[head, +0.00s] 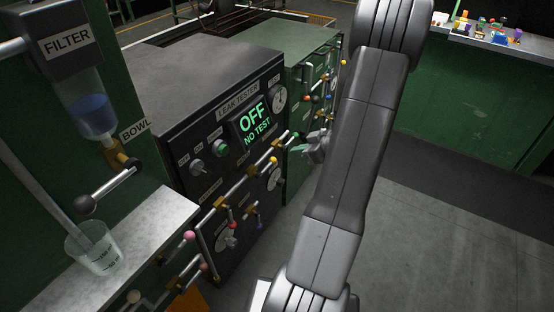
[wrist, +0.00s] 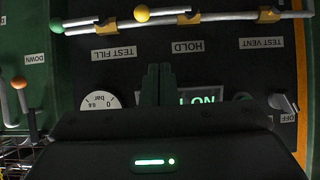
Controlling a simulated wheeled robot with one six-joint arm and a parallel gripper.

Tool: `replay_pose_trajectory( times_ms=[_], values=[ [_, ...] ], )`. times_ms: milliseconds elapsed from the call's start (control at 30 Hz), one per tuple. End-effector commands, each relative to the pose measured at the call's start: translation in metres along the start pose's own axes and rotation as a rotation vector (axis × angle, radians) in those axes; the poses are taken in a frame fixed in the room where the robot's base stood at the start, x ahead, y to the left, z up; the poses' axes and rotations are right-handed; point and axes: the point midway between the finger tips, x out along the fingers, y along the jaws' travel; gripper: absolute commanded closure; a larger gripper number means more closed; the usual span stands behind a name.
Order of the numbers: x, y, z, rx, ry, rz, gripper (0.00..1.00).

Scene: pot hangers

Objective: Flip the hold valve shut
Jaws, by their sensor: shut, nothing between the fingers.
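The hold valve shows in the wrist view as a brass body (wrist: 188,18) on the pipe beside the upside-down HOLD label (wrist: 188,47). Its lever ends in a yellow knob (wrist: 141,14) and lies roughly along the pipe. The yellow knob also shows in the head view (head: 273,160) on the front of the leak tester. My gripper (wrist: 158,68) is shut and empty, in front of the panel and the lit display. In the wrist picture its fingertips are below the HOLD label, apart from the lever. In the head view my gripper (head: 302,148) is partly hidden by my arm.
The test fill valve (wrist: 108,25) with a green knob (wrist: 57,28) and the test vent valve (wrist: 268,15) flank the hold valve. The leak tester display (head: 254,123) reads OFF, NO TEST. A filter bowl (head: 92,115) and beaker (head: 92,247) stand left. Floor at right is clear.

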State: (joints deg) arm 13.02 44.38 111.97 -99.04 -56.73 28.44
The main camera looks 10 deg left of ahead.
Motion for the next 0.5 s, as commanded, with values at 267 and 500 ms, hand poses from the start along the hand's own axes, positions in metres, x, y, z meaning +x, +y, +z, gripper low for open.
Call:
replay_pose_trajectory(
  times_ms=[267,500],
  values=[
    [0.033,-0.001,0.002,-0.001,-0.001,-0.004,1.00],
    [0.084,-0.001,0.002,-0.002,0.000,-0.004,1.00]
  ],
)
